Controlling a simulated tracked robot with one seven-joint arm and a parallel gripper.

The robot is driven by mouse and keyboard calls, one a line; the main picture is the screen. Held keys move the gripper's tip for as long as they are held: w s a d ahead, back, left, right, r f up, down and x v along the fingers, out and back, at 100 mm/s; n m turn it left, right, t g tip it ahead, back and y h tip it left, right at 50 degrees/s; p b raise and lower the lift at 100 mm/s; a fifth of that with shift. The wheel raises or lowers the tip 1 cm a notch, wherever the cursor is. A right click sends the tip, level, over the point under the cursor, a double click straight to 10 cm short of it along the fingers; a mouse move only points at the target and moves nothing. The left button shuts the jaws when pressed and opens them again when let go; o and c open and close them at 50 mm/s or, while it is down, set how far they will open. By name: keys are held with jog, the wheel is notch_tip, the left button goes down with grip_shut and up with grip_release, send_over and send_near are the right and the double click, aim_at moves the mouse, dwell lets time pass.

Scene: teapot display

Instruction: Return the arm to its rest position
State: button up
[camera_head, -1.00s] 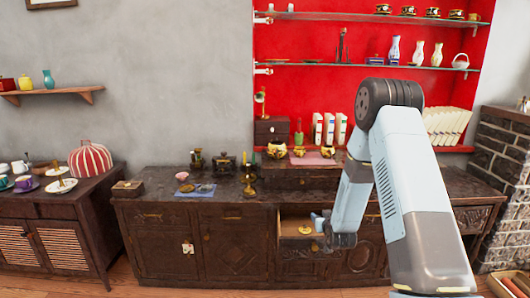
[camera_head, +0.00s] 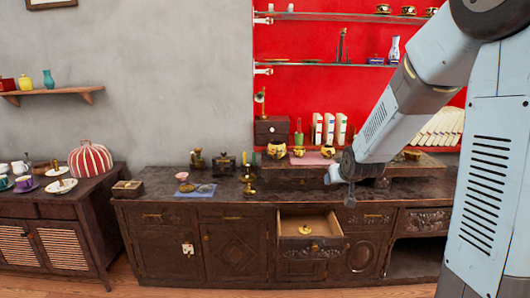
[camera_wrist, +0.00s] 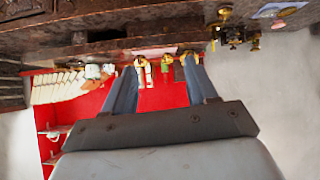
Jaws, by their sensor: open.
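My arm rises across the right side of the head view, bent at the elbow. My gripper (camera_head: 336,176) hangs in front of the dark wooden sideboard's top, above and to the right of the open drawer. In the wrist view the two blue fingers of my gripper (camera_wrist: 160,66) stand apart with nothing held between them. The wrist picture is upside down, with the red shelf wall and small ornaments beyond the fingers. The open drawer (camera_head: 308,228) holds a small gold-coloured object (camera_head: 305,229).
The sideboard (camera_head: 160,212) carries cups, brass pieces and a blue mat (camera_head: 195,190). White books or boxes (camera_head: 329,127) stand behind my gripper. Glass shelves (camera_head: 340,64) hang above. A side cabinet (camera_head: 45,222) with a striped pot (camera_head: 90,159) stands left.

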jog(key=s+r+g, duration=0.2)
jog(key=s+r, duration=0.3)
jog(key=s, duration=1.1)
jog(key=s+r+m+g, duration=0.1)
jog(key=s+r, duration=0.5)
jog(key=s, duration=1.1)
jog(key=shift+r+g, duration=0.3)
jog(key=shift+g, duration=0.6)
jog(key=shift+s+d, duration=0.1)
jog(key=shift+c, duration=0.3)
